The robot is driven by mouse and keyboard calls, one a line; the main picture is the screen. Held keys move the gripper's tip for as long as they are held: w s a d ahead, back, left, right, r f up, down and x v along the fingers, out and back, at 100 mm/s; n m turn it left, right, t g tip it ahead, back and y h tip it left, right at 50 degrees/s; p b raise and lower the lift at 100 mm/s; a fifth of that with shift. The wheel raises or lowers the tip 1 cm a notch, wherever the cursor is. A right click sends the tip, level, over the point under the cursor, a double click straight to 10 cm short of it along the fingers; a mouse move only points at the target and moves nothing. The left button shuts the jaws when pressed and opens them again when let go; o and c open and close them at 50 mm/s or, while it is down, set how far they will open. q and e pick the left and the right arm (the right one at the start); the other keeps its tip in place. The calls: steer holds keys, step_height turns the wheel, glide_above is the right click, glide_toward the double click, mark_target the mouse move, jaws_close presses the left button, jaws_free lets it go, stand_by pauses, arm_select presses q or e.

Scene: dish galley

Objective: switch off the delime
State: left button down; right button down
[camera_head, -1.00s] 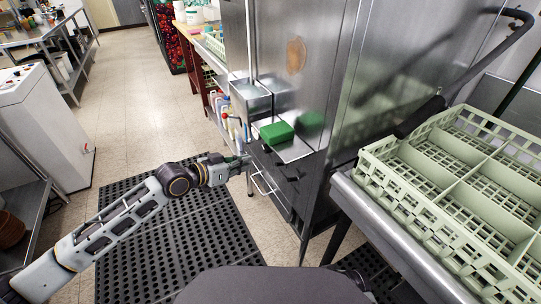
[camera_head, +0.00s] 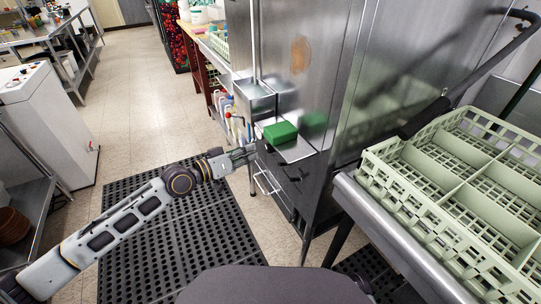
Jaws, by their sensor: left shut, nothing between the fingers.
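The delime switch is too small to make out for certain. The steel dish machine (camera_head: 345,75) stands at centre right, with dark knobs or handles (camera_head: 290,172) low on its front, below a small shelf. My left gripper (camera_head: 250,154) is shut and empty. It is at the left edge of the machine's lower front, close to the shelf; I cannot tell whether it touches anything. My right gripper is not in view.
A green block (camera_head: 280,132) lies on the small steel shelf (camera_head: 298,152). A pale green dish rack (camera_head: 440,185) sits on the steel counter at right. A black perforated mat (camera_head: 190,245) covers the floor. Bottles (camera_head: 233,120) stand behind the gripper.

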arm_select(q)
steer(key=shift+w+d, duration=0.1)
glide_above(283, 164)
steer(key=w+a, duration=0.3)
steer(key=shift+f, duration=0.65)
steer(key=s+f, duration=0.2)
steer(key=f, duration=0.1)
steer(key=shift+s+a+b, duration=0.1)
steer(key=shift+s+b, duration=0.1)
steer(key=shift+b, duration=0.15)
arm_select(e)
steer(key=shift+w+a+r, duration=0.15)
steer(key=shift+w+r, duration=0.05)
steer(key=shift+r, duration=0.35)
arm_select(q)
steer(key=shift+f, duration=0.1)
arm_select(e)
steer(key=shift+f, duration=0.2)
arm_select(q)
steer(key=shift+s+f+b, duration=0.1)
steer(key=shift+b, duration=0.4)
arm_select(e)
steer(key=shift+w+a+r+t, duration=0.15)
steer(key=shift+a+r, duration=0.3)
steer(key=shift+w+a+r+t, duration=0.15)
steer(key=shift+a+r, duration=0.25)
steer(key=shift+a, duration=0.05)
